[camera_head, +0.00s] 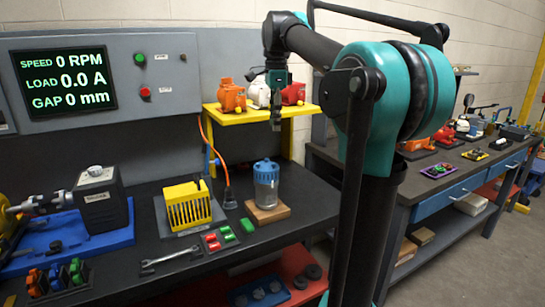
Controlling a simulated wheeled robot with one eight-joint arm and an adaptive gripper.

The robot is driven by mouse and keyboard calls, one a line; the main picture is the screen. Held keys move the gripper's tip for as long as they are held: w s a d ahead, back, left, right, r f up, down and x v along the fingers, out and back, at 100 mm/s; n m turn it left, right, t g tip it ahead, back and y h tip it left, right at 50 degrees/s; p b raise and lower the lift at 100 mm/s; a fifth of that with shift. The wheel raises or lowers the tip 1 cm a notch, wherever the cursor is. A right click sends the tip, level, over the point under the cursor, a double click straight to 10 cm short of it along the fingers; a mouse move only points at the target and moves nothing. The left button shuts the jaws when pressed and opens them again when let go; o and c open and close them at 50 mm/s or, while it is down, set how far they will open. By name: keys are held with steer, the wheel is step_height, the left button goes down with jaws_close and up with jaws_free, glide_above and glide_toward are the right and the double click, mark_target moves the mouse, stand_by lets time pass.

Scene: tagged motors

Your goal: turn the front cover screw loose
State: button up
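A yellow slatted cover (188,206) stands on a grey base plate on the dark bench, left of centre. I cannot make out its screws at this size, so I cannot tell which is the front cover screw. My gripper (276,124) hangs pointing down in front of the yellow shelf, above and to the right of the cover and well apart from it. Its fingers are too small to tell whether they are open, and I see nothing held in them. My arm crosses the right half of the view.
A wrench (171,260) and red and green blocks (220,238) lie at the front. Orange, white and red motors sit on the yellow shelf (250,116). A black-grey machine (101,200) stands left on a blue plate.

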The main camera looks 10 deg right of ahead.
mark_target(274, 165)
steer(key=f, duration=0.4)
steer(key=f+m, duration=0.1)
steer(key=f, duration=0.4)
steer(key=w+f+m, duration=0.1)
steer(key=f, duration=0.3)
steer(key=shift+a+f, duration=0.15)
steer(key=shift+f, duration=0.05)
